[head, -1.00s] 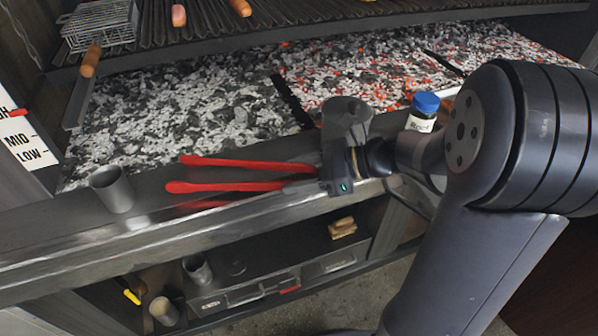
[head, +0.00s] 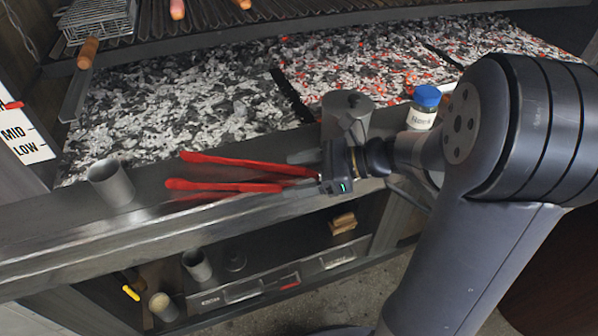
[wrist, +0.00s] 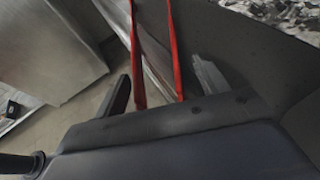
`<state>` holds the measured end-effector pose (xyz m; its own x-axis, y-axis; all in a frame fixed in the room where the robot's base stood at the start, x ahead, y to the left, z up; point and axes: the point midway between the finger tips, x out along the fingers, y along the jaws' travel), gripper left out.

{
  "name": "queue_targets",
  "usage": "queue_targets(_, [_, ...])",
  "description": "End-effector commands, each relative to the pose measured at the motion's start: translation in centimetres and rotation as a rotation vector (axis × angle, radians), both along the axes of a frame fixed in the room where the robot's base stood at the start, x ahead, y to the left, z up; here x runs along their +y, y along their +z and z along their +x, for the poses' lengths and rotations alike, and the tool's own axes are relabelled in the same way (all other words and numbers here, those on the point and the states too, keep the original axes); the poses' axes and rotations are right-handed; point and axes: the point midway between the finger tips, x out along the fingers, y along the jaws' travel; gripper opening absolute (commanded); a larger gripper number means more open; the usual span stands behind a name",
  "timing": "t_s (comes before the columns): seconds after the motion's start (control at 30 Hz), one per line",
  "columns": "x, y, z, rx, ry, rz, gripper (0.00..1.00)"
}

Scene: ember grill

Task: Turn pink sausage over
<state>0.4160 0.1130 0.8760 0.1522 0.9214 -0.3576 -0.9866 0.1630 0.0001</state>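In the wrist view, both red arms (wrist: 176,50) run between the spread fingers (wrist: 160,88). Contact with the tongs cannot be made out.
Glowing coals (head: 370,65) lie behind the ledge. A grey cup (head: 110,183), a dark canister (head: 346,113) and a blue-capped jar (head: 424,108) stand on the ledge. A wire basket (head: 98,20) with a wooden handle is at top left. A shelf (head: 250,290) runs below.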

Motion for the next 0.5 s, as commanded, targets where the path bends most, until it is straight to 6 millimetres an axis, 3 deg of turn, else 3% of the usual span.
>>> queue_targets(0.33, [-0.1, 0.0, 0.0, 0.000, 0.000, -0.001, 0.78])
queue_targets(0.5, [-1.4, 0.6, -0.1, -0.001, -0.004, -0.001, 0.78])
